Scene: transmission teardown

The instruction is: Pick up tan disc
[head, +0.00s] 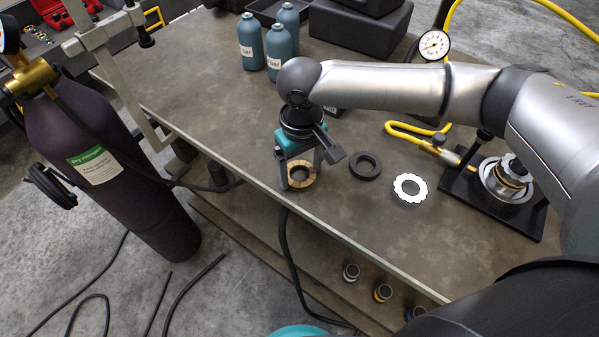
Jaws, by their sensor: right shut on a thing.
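The tan disc (302,185), a ring with a dark centre, is at the near edge of the workbench, left of the other rings. My right gripper (301,173) reaches down over it, with one finger on its left side and one on its right. The gripper is shut on the tan disc. Whether the disc touches the bench or is slightly raised, I cannot tell. The gripper body hides part of the disc's far side. My left gripper is not in view.
A black ring (365,166) and a white toothed ring (410,188) lie to the right on the workbench (215,110). A black fixture (470,190) holds metal parts. Blue bottles (250,45) stand behind. A purple gas cylinder (120,170) stands left of the bench.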

